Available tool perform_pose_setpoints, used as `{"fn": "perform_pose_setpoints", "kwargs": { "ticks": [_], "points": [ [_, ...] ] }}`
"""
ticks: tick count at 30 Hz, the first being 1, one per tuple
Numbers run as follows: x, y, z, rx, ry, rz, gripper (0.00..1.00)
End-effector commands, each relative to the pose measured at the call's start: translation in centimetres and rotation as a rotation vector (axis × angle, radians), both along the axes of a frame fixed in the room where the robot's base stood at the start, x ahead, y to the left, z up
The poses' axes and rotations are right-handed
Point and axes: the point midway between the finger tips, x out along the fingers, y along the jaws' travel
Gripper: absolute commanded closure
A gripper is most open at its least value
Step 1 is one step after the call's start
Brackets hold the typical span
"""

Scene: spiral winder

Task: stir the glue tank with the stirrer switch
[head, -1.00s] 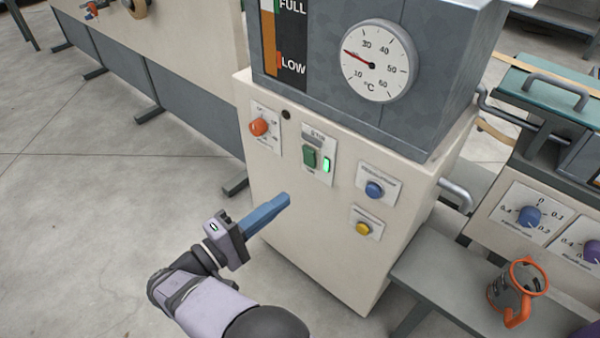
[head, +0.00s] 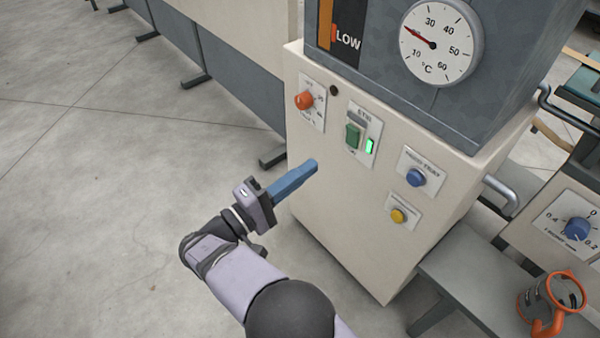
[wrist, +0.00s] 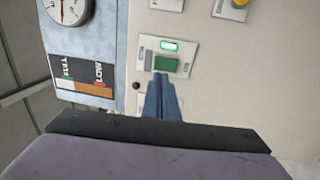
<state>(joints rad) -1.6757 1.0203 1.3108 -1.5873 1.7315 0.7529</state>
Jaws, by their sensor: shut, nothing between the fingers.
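The stirrer switch (head: 353,135) is a green rocker on a white plate on the front of the cream cabinet (head: 350,215). A green lamp (head: 370,145) glows beside it. The grey glue tank (head: 400,90) sits on top of the cabinet, with a round °C dial (head: 440,42) whose needle points to the low-left part of the scale. My gripper (head: 314,165) is shut and empty, its blue fingers below and left of the switch. In the wrist view the fingertips (wrist: 160,82) appear just below the green switch (wrist: 166,64); I cannot tell whether they touch it.
An orange knob (head: 304,101) is left of the switch. A blue button (head: 415,177) and a yellow button (head: 398,215) are to its right. An orange-handled jug (head: 550,300) stands on a grey bench at right. Open floor lies at left.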

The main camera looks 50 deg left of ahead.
Motion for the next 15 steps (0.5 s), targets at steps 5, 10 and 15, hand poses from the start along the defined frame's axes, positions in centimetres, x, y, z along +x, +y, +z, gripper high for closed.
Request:
{"fn": "perform_pose_setpoints", "kwargs": {
  "ticks": [5, 10, 15],
  "points": [
    [3.4, -0.1, 0.3, 0.000, 0.001, -0.003, 1.00],
    [6.4, -0.1, 0.7, 0.000, 0.000, -0.003, 1.00],
    [8.8, -0.1, 1.0, 0.000, 0.000, -0.002, 1.00]
  ]
}}
